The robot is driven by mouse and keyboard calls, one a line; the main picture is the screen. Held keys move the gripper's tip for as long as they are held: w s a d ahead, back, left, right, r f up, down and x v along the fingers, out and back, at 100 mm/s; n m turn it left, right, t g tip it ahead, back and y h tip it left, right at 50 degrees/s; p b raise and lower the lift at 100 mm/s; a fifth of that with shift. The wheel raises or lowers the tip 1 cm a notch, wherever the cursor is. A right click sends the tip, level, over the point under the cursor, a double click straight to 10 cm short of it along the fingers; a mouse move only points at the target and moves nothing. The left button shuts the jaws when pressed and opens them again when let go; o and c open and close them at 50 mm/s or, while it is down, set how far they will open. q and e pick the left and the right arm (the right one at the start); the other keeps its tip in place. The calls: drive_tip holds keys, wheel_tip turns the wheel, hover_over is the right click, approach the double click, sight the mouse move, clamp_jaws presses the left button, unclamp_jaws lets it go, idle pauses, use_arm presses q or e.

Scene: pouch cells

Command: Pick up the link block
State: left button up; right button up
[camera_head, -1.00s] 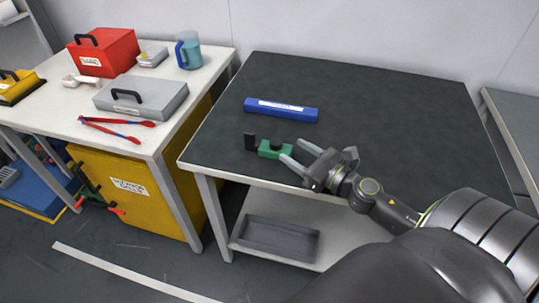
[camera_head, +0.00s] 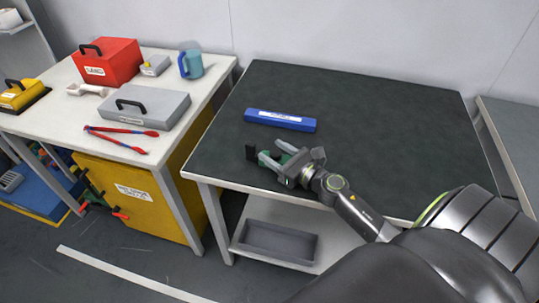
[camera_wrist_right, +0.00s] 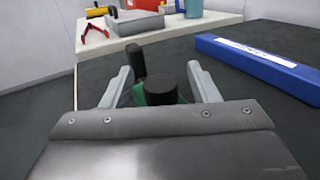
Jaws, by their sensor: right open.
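A green block (camera_head: 284,159) with a black upright end (camera_head: 251,153) lies near the front edge of the dark table; I take it as the link block. My right gripper (camera_head: 268,149) is open, with one finger on either side of the block. In the right wrist view, the green block (camera_wrist_right: 140,97) and its black round knob (camera_wrist_right: 160,88) sit between the open fingers (camera_wrist_right: 159,68). The gripper's body hides the block's near part. I cannot tell whether a finger touches it. My left gripper is not in view.
A blue labelled bar (camera_head: 280,120) lies behind the block on the dark table (camera_head: 380,115); the table's back and right are clear. A grey tray (camera_head: 278,241) sits on the shelf below. A white table at left holds a red box (camera_head: 108,62), grey case (camera_head: 146,107) and blue mug (camera_head: 191,64).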

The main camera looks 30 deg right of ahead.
drive_tip(key=c, duration=1)
drive_tip(key=shift+c, duration=0.2)
drive_tip(key=shift+r, duration=0.1)
